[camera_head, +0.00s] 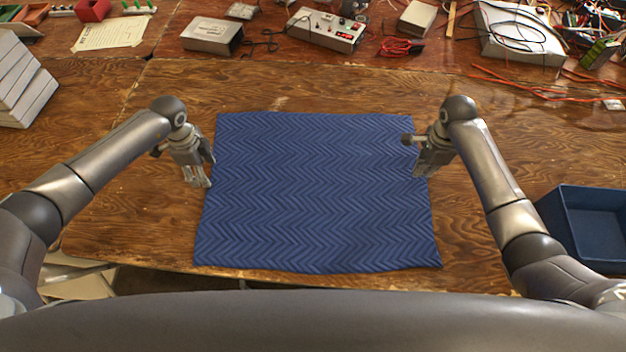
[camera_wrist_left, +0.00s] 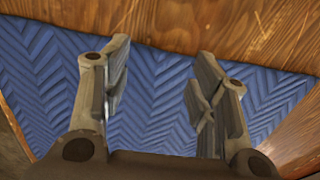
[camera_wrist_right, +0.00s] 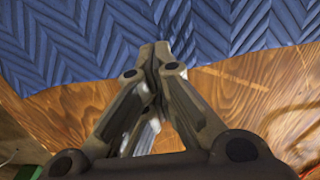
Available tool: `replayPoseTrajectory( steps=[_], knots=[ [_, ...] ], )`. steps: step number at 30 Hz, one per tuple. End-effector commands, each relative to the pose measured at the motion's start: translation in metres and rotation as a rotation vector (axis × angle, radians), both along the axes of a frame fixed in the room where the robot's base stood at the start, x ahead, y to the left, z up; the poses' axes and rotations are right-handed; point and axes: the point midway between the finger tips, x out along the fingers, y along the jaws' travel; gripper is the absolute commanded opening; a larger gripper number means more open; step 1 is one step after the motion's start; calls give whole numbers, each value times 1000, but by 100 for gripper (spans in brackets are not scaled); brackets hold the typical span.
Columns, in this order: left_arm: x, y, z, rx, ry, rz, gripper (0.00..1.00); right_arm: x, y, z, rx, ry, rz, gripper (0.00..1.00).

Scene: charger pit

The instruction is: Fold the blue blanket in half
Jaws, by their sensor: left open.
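The blue blanket (camera_head: 318,195) with a zigzag quilted pattern lies spread flat and unfolded on the wooden table. Its near edge reaches the table's front edge. My left gripper (camera_head: 208,172) is at the blanket's left edge. In the left wrist view, its fingers (camera_wrist_left: 155,90) are apart and empty, with blanket visible between and beyond them. My right gripper (camera_head: 420,168) is at the blanket's right edge, toward the far half. In the right wrist view, its fingertips (camera_wrist_right: 160,52) are together over the blanket near its edge. No cloth shows pinched between them.
A dark blue bin (camera_head: 590,222) stands at the right. A stack of pale boxes (camera_head: 20,85) stands at the far left. Electronics such as a control box (camera_head: 327,28), a grey box (camera_head: 212,36) and loose red wires (camera_head: 545,85) lie along the back. Bare wood surrounds the blanket's sides.

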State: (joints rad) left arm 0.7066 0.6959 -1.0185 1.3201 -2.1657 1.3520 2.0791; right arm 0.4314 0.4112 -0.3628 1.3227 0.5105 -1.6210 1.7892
Motion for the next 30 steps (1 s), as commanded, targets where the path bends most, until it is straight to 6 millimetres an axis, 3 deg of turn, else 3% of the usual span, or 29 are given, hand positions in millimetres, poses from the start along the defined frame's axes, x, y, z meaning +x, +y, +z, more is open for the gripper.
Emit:
replayPoseTrajectory(
  steps=[4, 16, 23, 25, 27, 30],
  knots=[
    [0, 0, 0, 0, 0, 0, 54, 0, 0, 0, 0, 0, 0, 2],
    [0, 0, 0, 0, 0, 0, 54, 0, 0, 0, 0, 0, 0, 54],
    [0, 0, 0, 0, 0, 0, 54, 0, 0, 0, 0, 0, 0, 54],
    [1, -1, 0, -6, -3, -1, 63, 1, 0, 0, 0, -2, 1, 63],
    [6, -10, 1, -40, -17, -9, 71, 6, -1, 2, 0, -13, 10, 71],
    [26, -39, 8, -163, -80, -35, 71, 22, -5, 9, -3, -51, 45, 71]
  ],
)
